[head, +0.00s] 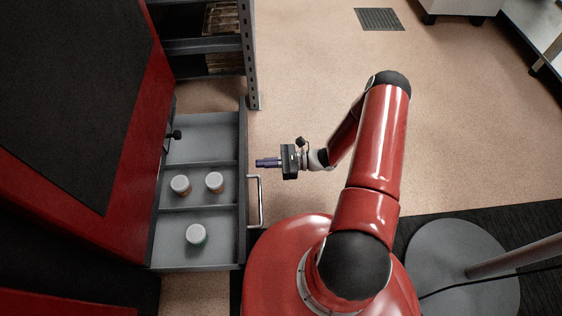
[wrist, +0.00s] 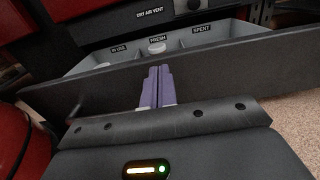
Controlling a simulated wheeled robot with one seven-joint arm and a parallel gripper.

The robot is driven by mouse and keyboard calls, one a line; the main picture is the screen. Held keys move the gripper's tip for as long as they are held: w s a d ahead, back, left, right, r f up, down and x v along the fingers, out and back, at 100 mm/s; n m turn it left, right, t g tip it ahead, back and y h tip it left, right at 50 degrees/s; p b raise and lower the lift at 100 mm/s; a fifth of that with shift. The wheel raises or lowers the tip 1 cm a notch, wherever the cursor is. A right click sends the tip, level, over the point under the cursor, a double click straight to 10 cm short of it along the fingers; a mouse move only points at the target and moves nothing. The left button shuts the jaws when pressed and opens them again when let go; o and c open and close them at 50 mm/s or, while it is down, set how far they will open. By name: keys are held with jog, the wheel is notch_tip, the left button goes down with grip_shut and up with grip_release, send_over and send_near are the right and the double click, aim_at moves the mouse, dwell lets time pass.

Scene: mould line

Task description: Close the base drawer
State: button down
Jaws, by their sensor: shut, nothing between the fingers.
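The base drawer (head: 242,218) stands pulled out from the red cabinet in the head view, its grey tray in full view. Its front panel (wrist: 225,67) crosses the wrist view. The bar handle (head: 260,202) is on the outer face of the front. My gripper (head: 258,162) is shut and empty, with its purple fingers together. It is outside the drawer, to the right of the front and near the upper end of the handle. In the wrist view, my fingertips (wrist: 159,70) overlap the front panel; I cannot tell whether they touch it.
The drawer has three compartments; white-lidded jars (head: 180,184) stand in the middle one and one jar (head: 196,235) in the lower one. A black knob (head: 176,134) sits on the red cabinet (head: 128,165). A metal rack (head: 249,60) stands behind.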

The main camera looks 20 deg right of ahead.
jog(key=shift+w+a, duration=0.15)
jog(key=shift+a, duration=0.65)
jog(key=shift+w+a, duration=0.15)
jog(key=shift+a, duration=0.65)
